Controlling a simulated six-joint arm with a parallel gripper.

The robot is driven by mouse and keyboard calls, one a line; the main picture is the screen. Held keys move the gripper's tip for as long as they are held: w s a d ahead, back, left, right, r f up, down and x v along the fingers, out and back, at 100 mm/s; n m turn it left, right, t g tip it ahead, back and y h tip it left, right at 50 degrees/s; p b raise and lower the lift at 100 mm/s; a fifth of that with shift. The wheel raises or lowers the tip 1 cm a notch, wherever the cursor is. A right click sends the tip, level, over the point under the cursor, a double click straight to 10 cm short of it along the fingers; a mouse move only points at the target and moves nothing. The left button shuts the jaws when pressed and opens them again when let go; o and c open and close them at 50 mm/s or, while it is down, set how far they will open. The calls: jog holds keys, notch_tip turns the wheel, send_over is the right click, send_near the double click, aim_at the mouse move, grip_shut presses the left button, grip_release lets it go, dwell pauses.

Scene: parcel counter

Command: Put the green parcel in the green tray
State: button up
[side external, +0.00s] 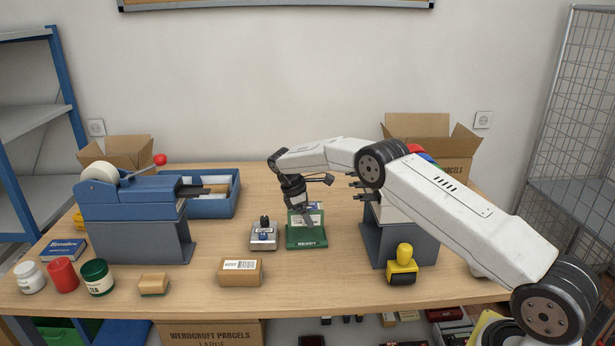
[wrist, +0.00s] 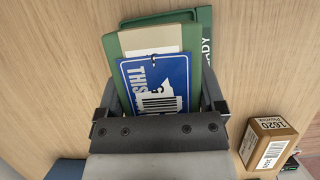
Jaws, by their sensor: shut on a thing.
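My gripper (side external: 304,208) is shut on the green parcel (wrist: 194,55), with one finger at each side of it in the wrist view (wrist: 160,100). The parcel bears a pale label and a blue tag with white lettering and a barcode. It shows in the side view (side external: 294,219), partly behind my gripper. The green tray (side external: 306,243) is directly below, with white lettering on its front. In the wrist view the parcel covers most of the tray (wrist: 206,25). I cannot tell whether the parcel touches the tray.
A silver device (side external: 262,243) stands just left of the tray. A brown labelled box (side external: 240,275) lies in front, also in the wrist view (wrist: 268,143). A yellow-and-black stamp (side external: 402,265) stands to the right. A blue bin (side external: 212,207) is behind left.

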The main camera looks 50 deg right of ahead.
aim_at(308, 234)
jog(key=shift+f, duration=2.1)
jog(key=shift+f, duration=0.1)
jog(key=o, duration=1.1)
jog(key=shift+o, duration=0.2)
jog(key=shift+v, duration=6.05)
